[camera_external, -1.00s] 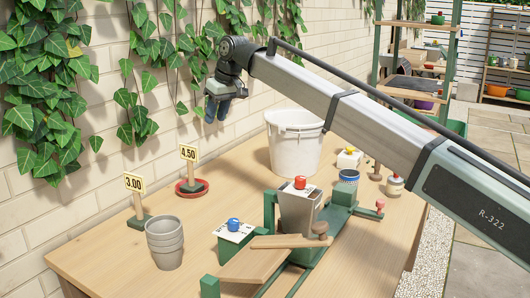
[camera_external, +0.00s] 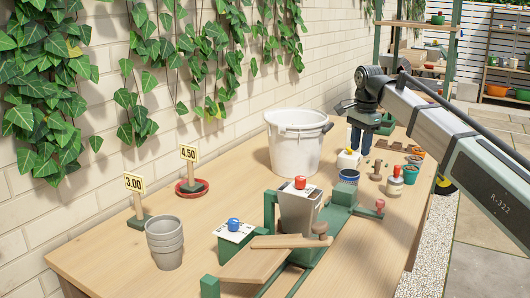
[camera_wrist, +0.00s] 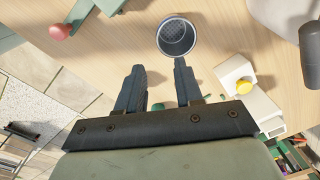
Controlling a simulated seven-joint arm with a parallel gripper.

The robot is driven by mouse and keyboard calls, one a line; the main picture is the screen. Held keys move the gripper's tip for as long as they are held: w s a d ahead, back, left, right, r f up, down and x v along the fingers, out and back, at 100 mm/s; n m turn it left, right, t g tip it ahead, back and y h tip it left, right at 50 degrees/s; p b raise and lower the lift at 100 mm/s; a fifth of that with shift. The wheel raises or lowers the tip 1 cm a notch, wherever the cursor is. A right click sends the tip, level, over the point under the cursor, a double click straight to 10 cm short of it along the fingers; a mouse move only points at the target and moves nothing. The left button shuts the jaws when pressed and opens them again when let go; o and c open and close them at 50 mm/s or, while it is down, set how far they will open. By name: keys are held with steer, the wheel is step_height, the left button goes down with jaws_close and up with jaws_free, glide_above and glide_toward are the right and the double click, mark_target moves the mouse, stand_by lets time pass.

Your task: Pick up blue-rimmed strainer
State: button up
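My gripper (camera_external: 361,136) hangs above the table, behind the strainer in the external view. In the wrist view my gripper's two dark fingers (camera_wrist: 159,70) are apart with nothing between them. The right fingertip overlaps the strainer's lower edge in that picture; I cannot tell whether they touch.
A white box with a yellow button (camera_external: 347,160) stands close behind the strainer. A large white bucket (camera_external: 294,150) is behind left. The green device with a metal hopper (camera_external: 298,212) is in front. A red-topped jar (camera_external: 395,185) and small pots (camera_external: 411,172) are at right.

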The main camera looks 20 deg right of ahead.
mark_target(355, 183)
steer(key=shift+w+a+f, duration=0.1)
steer(key=shift+w+f, duration=0.05)
steer(key=shift+f, duration=3.25)
steer(key=shift+w+a+f, duration=0.1)
steer(key=shift+f, duration=3.3)
jaws_close()
